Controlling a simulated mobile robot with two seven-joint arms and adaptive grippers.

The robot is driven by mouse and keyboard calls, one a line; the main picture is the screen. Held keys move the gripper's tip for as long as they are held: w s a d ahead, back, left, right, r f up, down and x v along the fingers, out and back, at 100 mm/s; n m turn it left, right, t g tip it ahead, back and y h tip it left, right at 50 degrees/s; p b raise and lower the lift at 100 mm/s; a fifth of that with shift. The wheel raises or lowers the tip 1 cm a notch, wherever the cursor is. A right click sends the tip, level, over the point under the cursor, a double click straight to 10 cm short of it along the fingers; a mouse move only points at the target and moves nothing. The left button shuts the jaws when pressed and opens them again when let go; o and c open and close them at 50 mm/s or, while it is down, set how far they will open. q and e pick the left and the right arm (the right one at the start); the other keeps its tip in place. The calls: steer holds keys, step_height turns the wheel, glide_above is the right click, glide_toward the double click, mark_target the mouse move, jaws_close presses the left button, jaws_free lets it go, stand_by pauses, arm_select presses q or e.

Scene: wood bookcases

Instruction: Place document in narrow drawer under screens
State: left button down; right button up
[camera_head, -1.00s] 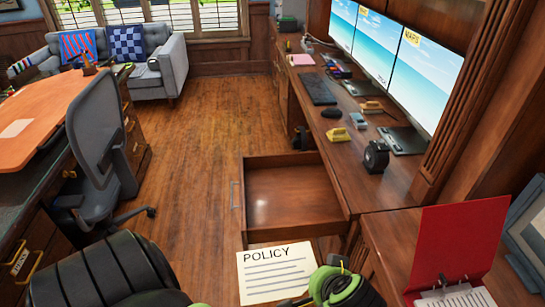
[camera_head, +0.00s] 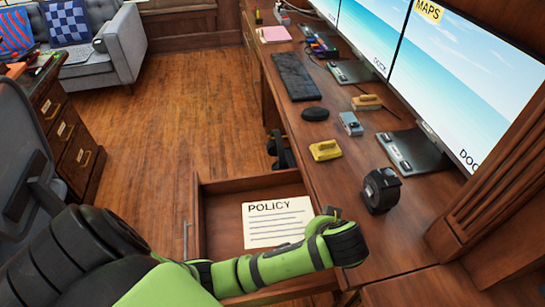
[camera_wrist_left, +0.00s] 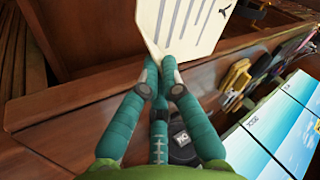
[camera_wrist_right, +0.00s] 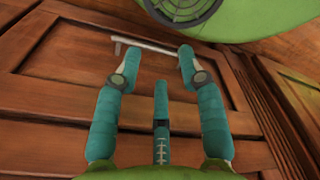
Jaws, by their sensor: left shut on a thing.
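The document (camera_head: 277,222) is a white sheet headed "POLICY". In the head view it overlaps the inside of the open wooden drawer (camera_head: 221,222) under the desk of the screens (camera_head: 463,85). My left gripper (camera_head: 332,222) is shut on the sheet's edge, near the drawer's desk side. The left wrist view shows the sheet (camera_wrist_left: 190,25) pinched between its fingertips (camera_wrist_left: 159,69). I cannot tell whether the sheet touches the drawer bottom. My right gripper (camera_wrist_right: 157,62) is open and empty, facing a wooden panel with a metal handle (camera_wrist_right: 150,45); it is outside the head view.
On the desk are a black tape dispenser (camera_head: 381,190), a yellow stapler-like item (camera_head: 325,150), a mouse (camera_head: 315,114) and a keyboard (camera_head: 296,76). An office chair (camera_head: 25,180) stands at left. The wooden floor (camera_head: 180,100) is clear between the furniture.

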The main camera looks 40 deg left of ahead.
mark_target(293, 229)
arm_select(q)
steer(key=shift+n, duration=0.3)
steer(key=a+f+b, duration=0.1)
steer(key=a+f, duration=0.1)
steer(key=a+f+b, duration=0.1)
steer(key=a+f, duration=0.1)
steer(key=f, duration=0.1)
steer(key=a+f, duration=0.2)
steer(key=shift+w+a+f+b, duration=0.2)
steer(key=shift+w+f+b, duration=0.1)
steer(key=shift+w+b, duration=0.1)
steer(key=shift+y, duration=0.3)
step_height(293, 229, down, 6)
steer(key=shift+a+r+b, duration=0.1)
steer(key=shift+r+b, duration=0.1)
steer(key=shift+b, duration=0.1)
steer(key=shift+f, duration=0.3)
step_height(293, 229, down, 3)
steer(key=shift+f+b, duration=0.1)
steer(key=shift+b, duration=0.25)
steer(key=shift+f, duration=0.2)
arm_select(e)
steer(key=f, duration=0.2)
steer(key=s+f, duration=0.1)
steer(key=f, duration=0.2)
steer(key=shift+s+d+f, duration=0.1)
steer(key=shift+s+d, duration=0.05)
steer(key=shift+d, duration=0.05)
